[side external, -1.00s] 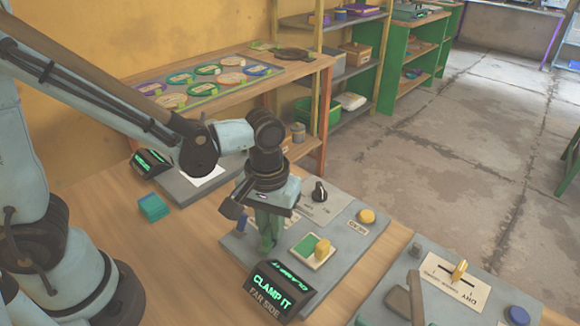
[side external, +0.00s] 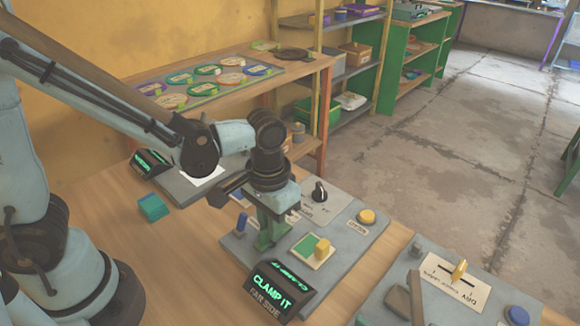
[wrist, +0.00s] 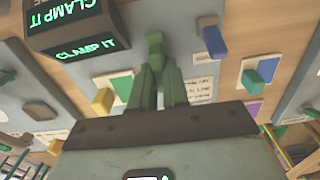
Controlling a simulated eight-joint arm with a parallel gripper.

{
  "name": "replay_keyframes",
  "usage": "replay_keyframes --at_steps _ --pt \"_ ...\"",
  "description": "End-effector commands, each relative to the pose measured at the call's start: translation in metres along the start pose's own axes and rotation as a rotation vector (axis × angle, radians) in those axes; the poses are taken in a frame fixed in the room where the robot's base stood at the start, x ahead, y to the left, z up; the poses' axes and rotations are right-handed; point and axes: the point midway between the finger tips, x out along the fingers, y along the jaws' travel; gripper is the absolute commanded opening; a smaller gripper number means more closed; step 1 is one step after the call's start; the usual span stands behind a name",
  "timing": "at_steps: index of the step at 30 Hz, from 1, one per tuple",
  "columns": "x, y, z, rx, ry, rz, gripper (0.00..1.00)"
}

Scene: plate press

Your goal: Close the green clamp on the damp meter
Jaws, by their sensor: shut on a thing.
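My gripper (side external: 268,240) points down over the middle grey panel (side external: 345,240) and is shut on the green clamp (wrist: 154,43). In the wrist view the two green fingers (wrist: 160,80) meet around its upright green part. The clamp's base is mostly hidden, so I cannot tell how far it is closed. A blue lever (side external: 241,222) stands to the left of the gripper and also shows in the wrist view (wrist: 213,42). A green-and-yellow switch (side external: 316,248) is to the right. I cannot tell which fitting is the damp meter.
A black display (side external: 278,290) reading "CLAMP IT FAR SIDE" stands close in front of the gripper. A black knob (side external: 319,191) and a yellow button (side external: 367,216) are behind and to the right. A teal block (side external: 153,207) lies left on bare wood. Another panel labelled "DRY" (side external: 450,282) is at right.

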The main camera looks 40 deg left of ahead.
Motion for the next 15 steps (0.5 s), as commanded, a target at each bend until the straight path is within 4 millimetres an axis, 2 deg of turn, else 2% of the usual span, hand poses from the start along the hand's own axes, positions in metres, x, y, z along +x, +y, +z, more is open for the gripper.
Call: replay_keyframes --at_steps 15 --pt "0.0003 0.0025 0.0 0.49 0.002 -0.001 0.0"
